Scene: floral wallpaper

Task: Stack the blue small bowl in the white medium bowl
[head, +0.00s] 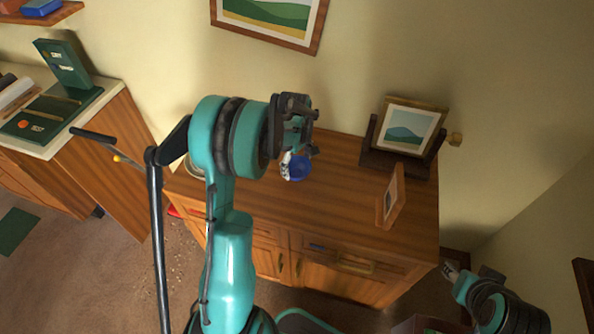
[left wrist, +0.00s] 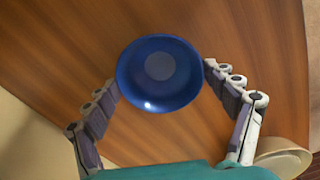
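The blue small bowl (head: 299,168) is over the wooden cabinet top in the head view, just below my left gripper (head: 290,158). In the left wrist view the bowl (left wrist: 160,73) faces the camera, between the spread fingers of the left gripper (left wrist: 160,77). The fingertips are at opposite sides of its rim; firm contact is not clear. My right gripper (head: 451,270) is small at the lower right.
The cabinet top (head: 340,205) is clear between the blue bowl and the picture frames. A framed picture on a dark stand (head: 408,131) and a smaller frame (head: 391,197) stand at its right. Another counter (head: 108,90) with green objects is at the left.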

